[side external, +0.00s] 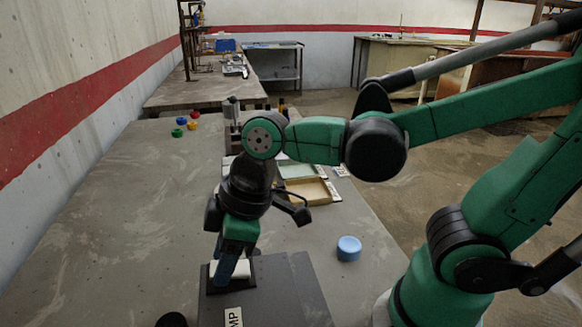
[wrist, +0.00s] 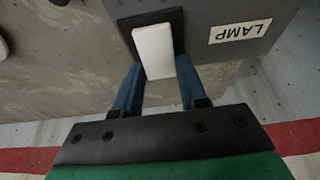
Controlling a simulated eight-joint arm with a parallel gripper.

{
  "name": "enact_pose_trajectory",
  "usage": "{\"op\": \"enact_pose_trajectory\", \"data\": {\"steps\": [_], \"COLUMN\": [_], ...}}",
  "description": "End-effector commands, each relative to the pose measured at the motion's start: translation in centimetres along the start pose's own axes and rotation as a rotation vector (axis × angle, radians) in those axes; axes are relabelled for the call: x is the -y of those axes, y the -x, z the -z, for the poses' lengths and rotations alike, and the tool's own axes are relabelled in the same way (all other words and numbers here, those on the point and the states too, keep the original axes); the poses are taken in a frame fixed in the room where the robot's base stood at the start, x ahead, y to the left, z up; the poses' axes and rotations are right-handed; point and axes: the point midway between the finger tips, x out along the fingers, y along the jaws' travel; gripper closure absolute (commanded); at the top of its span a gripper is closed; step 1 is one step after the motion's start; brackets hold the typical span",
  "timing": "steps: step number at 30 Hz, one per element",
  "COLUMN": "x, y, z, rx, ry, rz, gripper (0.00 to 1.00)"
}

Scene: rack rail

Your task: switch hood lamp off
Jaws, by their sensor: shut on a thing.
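The lamp switch is a white lever or rocker (wrist: 153,48) on a black backing plate, set in a grey panel (wrist: 215,12) with a "LAMP" label (wrist: 240,31). In the side external view the white switch (side external: 243,269) shows at the panel's (side external: 280,290) far left, partly hidden by my gripper, with the label (side external: 233,317) cut off by the bottom edge. My gripper (wrist: 159,76) has its blue fingers on both sides of the switch's end and is shut on it. It points down at the switch in the side external view (side external: 224,272). The hood lamp itself is not identifiable.
A blue round piece (side external: 348,248) sits on the bench right of the panel. A wooden tray (side external: 308,191) lies behind my arm. The left bench surface (side external: 120,220) is clear.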

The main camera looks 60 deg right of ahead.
Motion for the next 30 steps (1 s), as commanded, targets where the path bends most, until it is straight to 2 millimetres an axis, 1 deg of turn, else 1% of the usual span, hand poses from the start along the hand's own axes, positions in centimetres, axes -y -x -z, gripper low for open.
{"op": "enact_pose_trajectory", "data": {"steps": [6, 7, 8, 9, 10, 20, 23, 30], "x": [0.0, 0.0, 0.0, 0.0, 0.0, 0.0, 0.0, 0.0], "y": [0.0, 0.0, 0.0, 0.0, 0.0, 0.1, 0.8, 3.5], "z": [0.1, 0.1, 0.1, 0.0, 0.0, 0.0, 0.1, 0.0], "rx": [0.0, 0.0, 0.0, 0.0, 0.0, 0.001, 0.001, 0.001], "ry": [0.0, 0.0, 0.0, 0.0, 0.0, -0.001, -0.001, -0.002], "rz": [0.001, 0.001, 0.001, 0.001, 0.001, 0.0, 0.0, 0.0], "gripper": [1.0, 0.55, 0.46, 0.35, 0.32, 0.32, 0.32, 0.32]}}
